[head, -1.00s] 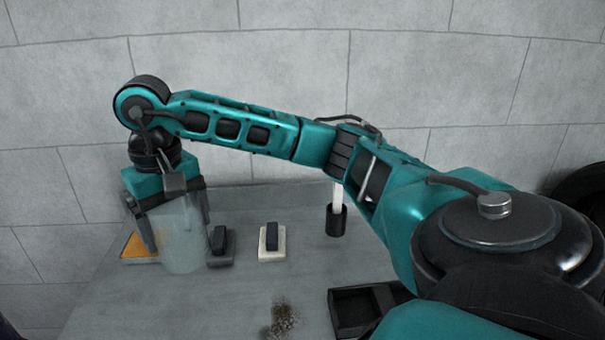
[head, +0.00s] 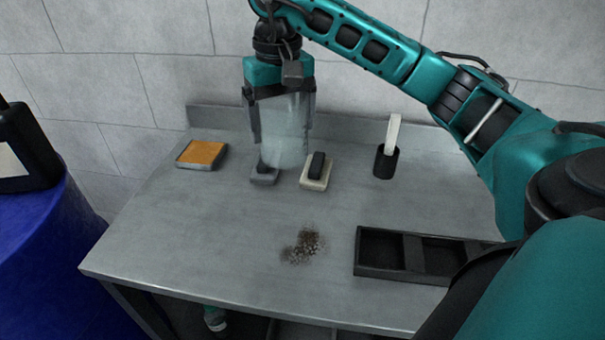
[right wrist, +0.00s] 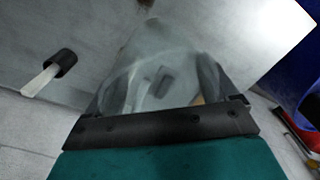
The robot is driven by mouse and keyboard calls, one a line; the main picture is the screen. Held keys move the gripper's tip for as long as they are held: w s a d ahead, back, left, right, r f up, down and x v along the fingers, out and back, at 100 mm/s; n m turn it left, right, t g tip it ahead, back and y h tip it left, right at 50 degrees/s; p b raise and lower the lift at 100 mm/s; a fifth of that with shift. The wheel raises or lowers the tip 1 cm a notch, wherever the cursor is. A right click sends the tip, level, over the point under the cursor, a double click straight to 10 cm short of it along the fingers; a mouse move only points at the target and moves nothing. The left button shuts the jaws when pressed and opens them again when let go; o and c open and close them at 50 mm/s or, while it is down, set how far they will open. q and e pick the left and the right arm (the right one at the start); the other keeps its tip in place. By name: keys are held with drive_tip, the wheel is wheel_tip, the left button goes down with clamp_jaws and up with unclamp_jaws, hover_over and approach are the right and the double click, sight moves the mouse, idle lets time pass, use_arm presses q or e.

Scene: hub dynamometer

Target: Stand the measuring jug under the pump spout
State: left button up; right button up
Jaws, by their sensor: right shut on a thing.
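The measuring jug (head: 285,140) is a clear, greyish vessel, upright in the head view above the back of the grey bench. My right gripper (head: 283,105) is shut on it, with dark fingers on either side of its upper part. In the right wrist view the jug (right wrist: 160,75) fills the space in front of the gripper (right wrist: 165,110), and bench items show blurred through it. I cannot tell whether the jug's base clears the bench. A black container with a spout-like top (head: 22,150) stands on a blue drum at the left, cut by the frame; the pump spout is not clearly visible. My left gripper is not in view.
On the bench (head: 200,240) are an orange-topped tray (head: 202,153), a grey block (head: 264,174), a white block with black top (head: 316,172), a black cup with white stick (head: 386,160), a dark divided tray (head: 400,270) and brown debris (head: 303,246). The blue drum (head: 60,250) stands left of the bench.

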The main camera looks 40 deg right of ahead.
wheel_tip(320, 180, down, 18)
drive_tip(key=shift+r, duration=0.2)
drive_tip(key=shift+f, duration=0.2)
drive_tip(key=o, duration=0.8)
drive_tip(key=shift+o, duration=0.2)
drive_tip(key=shift+r, duration=0.1)
